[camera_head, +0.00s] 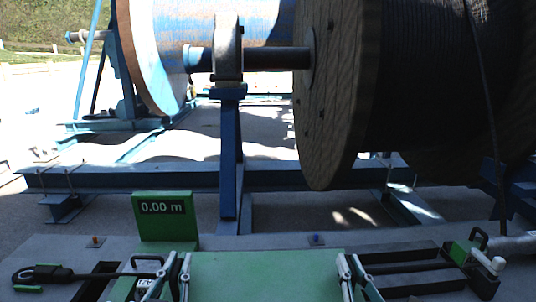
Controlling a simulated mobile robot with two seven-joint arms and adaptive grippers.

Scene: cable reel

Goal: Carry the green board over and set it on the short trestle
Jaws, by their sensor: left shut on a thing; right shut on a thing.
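The green board (265,277) lies flat at the bottom middle, its near part cut off by the picture's edge. My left gripper (178,278) is shut on its left side. My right gripper (352,274) is shut on its right side. The board shows in front of a grey surface; I cannot tell whether it touches it. I cannot make out a short trestle in this view.
A green box with a "0.00 m" display (163,208) stands just behind the board's left end. The grey surface (240,243) spreads around it. Behind are a blue steel frame (120,180) and a large wooden cable reel (335,110).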

